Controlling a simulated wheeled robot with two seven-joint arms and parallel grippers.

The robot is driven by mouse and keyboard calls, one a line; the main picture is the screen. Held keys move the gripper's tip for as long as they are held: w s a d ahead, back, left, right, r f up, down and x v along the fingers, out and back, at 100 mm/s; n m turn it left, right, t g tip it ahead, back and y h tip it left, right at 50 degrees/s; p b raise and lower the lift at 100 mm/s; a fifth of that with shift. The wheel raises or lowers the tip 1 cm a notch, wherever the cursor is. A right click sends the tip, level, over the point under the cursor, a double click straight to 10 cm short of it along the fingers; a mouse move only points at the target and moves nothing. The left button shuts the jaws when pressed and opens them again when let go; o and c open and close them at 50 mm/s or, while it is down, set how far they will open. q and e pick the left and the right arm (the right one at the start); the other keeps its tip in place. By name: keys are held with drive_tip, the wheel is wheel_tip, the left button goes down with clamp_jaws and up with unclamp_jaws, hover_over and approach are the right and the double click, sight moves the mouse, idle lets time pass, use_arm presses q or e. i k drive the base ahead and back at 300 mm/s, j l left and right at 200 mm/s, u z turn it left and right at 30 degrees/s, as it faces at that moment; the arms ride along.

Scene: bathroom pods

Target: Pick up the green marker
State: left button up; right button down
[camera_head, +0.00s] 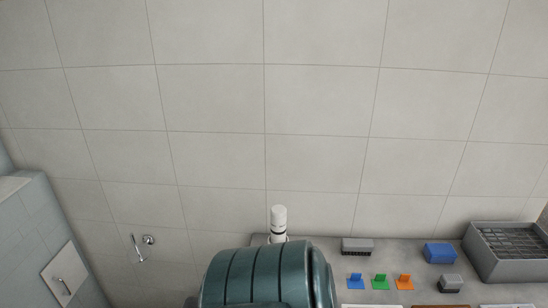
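A small green piece (380,281), which appears to be the green marker, stands on the grey counter (335,282) at the lower right. It has a flat foot and an upright tab. A blue piece (356,281) of the same shape is just left of it and an orange one (404,281) just right. Neither of my grippers shows in the head view.
A large dark teal ribbed object (255,280) fills the lower middle, with a white cylinder (279,220) behind it. A grey block (357,246), a blue block (438,253), another grey block (451,283) and a grey crate (484,262) are on the counter.

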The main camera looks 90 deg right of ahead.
sight(379, 283)
drive_tip(key=z, duration=3.65)
